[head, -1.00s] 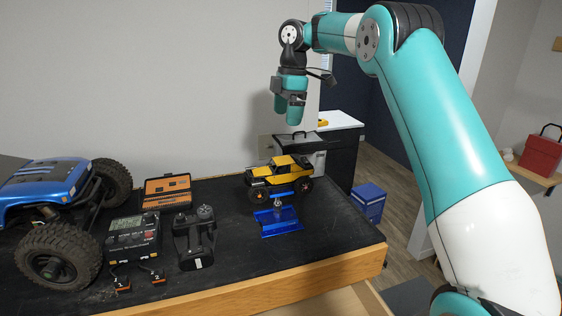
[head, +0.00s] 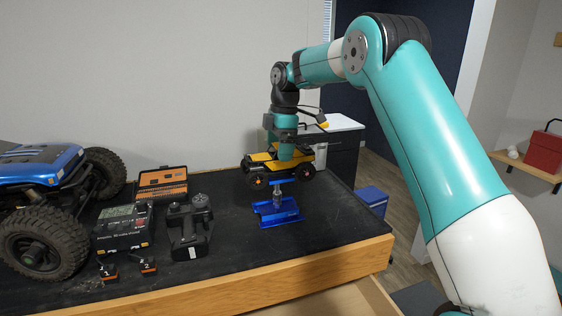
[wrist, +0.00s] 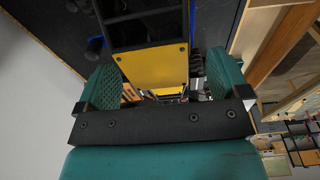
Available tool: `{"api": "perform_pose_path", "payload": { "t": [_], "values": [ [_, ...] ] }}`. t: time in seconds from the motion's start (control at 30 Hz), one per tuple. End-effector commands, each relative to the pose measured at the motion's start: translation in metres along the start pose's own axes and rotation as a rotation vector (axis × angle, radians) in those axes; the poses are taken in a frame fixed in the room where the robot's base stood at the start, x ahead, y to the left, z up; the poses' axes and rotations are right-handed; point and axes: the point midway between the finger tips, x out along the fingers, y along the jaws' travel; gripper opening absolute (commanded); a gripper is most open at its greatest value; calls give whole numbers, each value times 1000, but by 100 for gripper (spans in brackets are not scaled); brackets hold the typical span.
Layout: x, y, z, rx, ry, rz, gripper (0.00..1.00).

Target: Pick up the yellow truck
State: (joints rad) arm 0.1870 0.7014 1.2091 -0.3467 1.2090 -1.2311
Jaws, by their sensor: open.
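I cannot tell whether the fingers touch the truck.
A black transmitter (head: 190,225), a charger box (head: 122,228), an orange tool case (head: 162,184) and a large blue crawler (head: 40,170) fill the left. The table's wooden edge (head: 330,262) is at the front right.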

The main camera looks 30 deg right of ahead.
Motion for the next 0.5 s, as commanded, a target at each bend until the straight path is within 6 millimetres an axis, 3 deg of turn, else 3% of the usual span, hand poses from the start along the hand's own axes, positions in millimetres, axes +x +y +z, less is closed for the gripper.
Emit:
{"api": "perform_pose_path", "payload": {
  "t": [0.2,0.47,0.5],
  "values": [
    [26,0,-2,-1,0,-3,94],
    [30,1,-2,-1,-1,0,94],
    [30,1,-2,-1,-1,0,84]
  ]
}}
